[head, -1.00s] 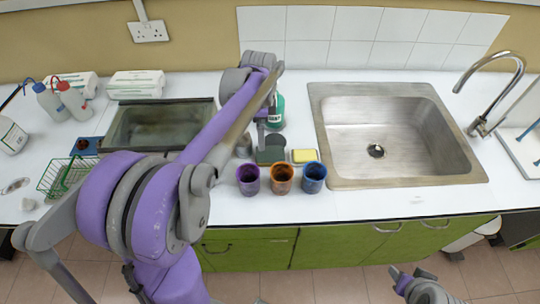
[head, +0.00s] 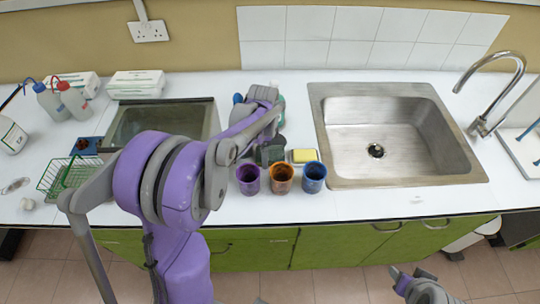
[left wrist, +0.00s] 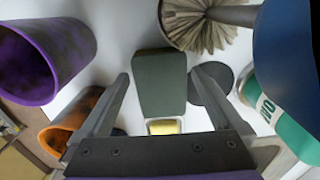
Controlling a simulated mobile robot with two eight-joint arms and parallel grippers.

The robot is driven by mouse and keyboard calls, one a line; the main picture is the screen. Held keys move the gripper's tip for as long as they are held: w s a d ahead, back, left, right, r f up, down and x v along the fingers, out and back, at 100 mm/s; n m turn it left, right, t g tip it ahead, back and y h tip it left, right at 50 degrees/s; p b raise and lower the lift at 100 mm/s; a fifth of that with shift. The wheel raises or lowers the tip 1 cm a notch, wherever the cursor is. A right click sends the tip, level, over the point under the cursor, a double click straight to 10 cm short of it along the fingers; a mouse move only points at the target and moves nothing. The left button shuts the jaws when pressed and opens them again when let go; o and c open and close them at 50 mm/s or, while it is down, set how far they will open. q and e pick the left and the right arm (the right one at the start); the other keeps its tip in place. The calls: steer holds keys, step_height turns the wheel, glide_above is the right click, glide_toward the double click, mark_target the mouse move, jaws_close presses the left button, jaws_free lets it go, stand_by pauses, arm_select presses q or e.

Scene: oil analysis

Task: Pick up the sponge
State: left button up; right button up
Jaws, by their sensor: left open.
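My left gripper (left wrist: 160,77) is open and empty. Its two fingers appear either side of the dark green block; I cannot tell whether they touch it. In the head view my left arm reaches over the counter just left of the sponge and partly hides the block.
Purple (head: 248,179), orange (head: 281,178) and blue (head: 314,177) cups stand in front of the sponge. A green-labelled bottle (left wrist: 285,120) and a brush-like fan (left wrist: 205,25) are close to the left gripper. The steel sink (head: 335,181) is to the right.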

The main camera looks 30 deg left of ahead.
arm_select(q)
steer(key=c, duration=1.3)
step_height(320, 180, up, 18)
steer(key=shift+r+p, duration=0.1)
steer(key=shift+p, duration=0.4)
arm_select(e)
steer(key=shift+w+r, duration=0.4)
steer(key=shift+r, duration=0.35)
arm_select(q)
steer(key=o, duration=0.8)
steer(key=shift+c, duration=0.2)
steer(key=c, duration=0.5)
